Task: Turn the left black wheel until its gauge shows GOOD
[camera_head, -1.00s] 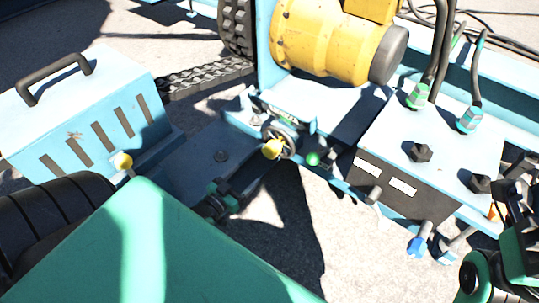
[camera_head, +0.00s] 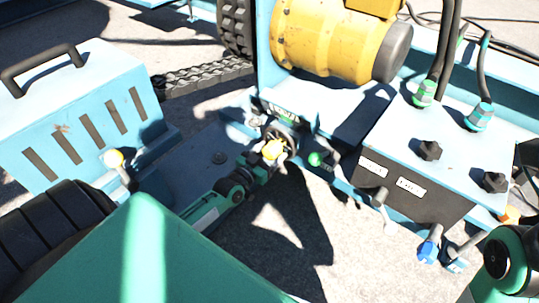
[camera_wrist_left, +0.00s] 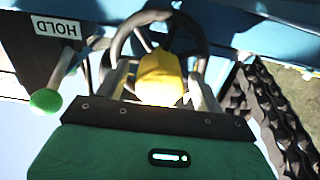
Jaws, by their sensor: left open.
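The left black wheel (camera_head: 283,137) stands on the blue frame below the yellow drum. A yellow knob (camera_head: 271,150) shows at its front. A small panel with a green patch (camera_head: 281,112), perhaps the gauge, sits just above the wheel; its reading is too small to make out. My left gripper (camera_head: 270,156) reaches the wheel from the lower left. In the left wrist view the dark wheel rim (camera_wrist_left: 158,18) is behind the yellow knob (camera_wrist_left: 160,78), which lies between my open fingers. I cannot tell whether they touch it. My right gripper is out of view.
A green-tipped lever (camera_head: 315,159) is right of the wheel, beside a HOLD label (camera_wrist_left: 57,27) in the wrist view. A box with black knobs (camera_head: 445,140) stands at right. A blue slotted case (camera_head: 80,100) is at left.

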